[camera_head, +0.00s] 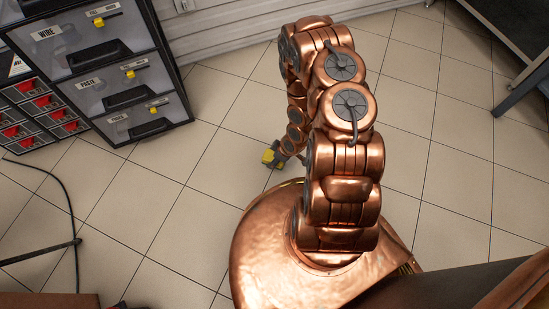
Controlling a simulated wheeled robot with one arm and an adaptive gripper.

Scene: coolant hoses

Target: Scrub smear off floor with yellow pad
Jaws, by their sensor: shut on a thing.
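My gripper (278,157) is low over the tiled floor, at the far end of my copper arm and left of it. It is shut on the yellow pad (268,156), which shows as a small yellow patch at the fingertips. The pad is at or close to the floor (215,158); I cannot tell whether it touches. No smear stands out on the visible tiles. My arm and base hide part of the floor behind and under them.
A drawer cabinet (151,128) with yellow latches stands at the upper left, beside small red-handled bins (37,108). A black cable (70,205) lies at the left. A grey bench leg (520,84) is at the upper right. Open tiles lie between the cabinet and my arm.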

